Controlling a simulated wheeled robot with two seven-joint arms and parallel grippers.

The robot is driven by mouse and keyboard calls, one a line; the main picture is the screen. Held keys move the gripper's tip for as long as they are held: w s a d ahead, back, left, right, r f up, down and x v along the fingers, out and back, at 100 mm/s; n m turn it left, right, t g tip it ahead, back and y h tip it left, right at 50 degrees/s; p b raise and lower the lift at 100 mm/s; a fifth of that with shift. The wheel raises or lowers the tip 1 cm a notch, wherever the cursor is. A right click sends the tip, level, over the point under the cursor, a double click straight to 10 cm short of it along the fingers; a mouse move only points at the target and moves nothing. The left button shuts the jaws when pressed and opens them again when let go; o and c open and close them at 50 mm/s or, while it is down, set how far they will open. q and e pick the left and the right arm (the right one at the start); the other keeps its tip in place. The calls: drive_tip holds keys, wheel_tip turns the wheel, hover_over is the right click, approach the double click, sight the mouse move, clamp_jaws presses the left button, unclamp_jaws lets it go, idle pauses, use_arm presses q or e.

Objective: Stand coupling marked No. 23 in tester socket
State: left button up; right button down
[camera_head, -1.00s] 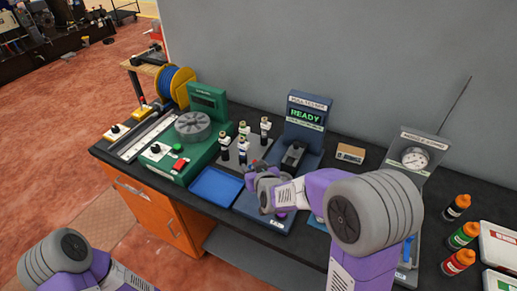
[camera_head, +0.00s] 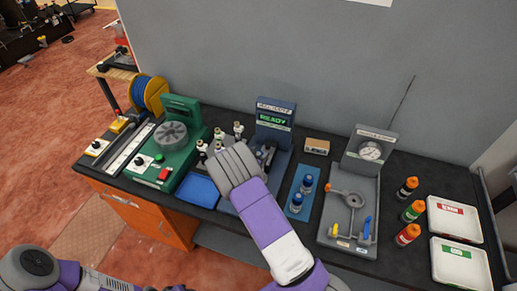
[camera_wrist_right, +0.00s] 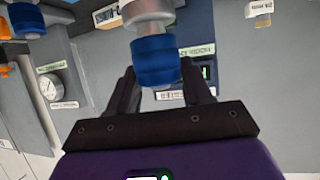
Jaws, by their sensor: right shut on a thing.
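My right gripper (camera_wrist_right: 160,85) is shut on a coupling (camera_wrist_right: 153,58) with a blue collar and a pale metal part, seen in the right wrist view. No number is readable on it. In the head view my right forearm hides this gripper, near the pull tester. The tester with the round gauge (camera_head: 371,151) stands on the right half of the bench; a ring-shaped fitting (camera_head: 354,200) is on its grey base. My left gripper is out of view.
The pull tester (camera_head: 275,112) shows READY. An empty blue tray (camera_head: 197,190) and a green machine (camera_head: 181,118) are left of it. Several white-topped fittings (camera_head: 220,135) stand near. Several coloured bottles (camera_head: 408,234) and two white trays (camera_head: 461,262) are at right. A small box (camera_head: 317,146) stands behind.

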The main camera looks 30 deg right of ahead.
drive_tip(key=shift+f+b, duration=2.5)
drive_tip(key=shift+f, duration=0.45)
drive_tip(key=shift+r, duration=0.1)
drive_tip(key=shift+f, duration=0.7)
drive_tip(key=c, duration=0.8)
unclamp_jaws()
drive_tip(key=shift+o, duration=0.2)
drive_tip(key=shift+s, duration=0.1)
drive_tip(key=shift+a, duration=0.1)
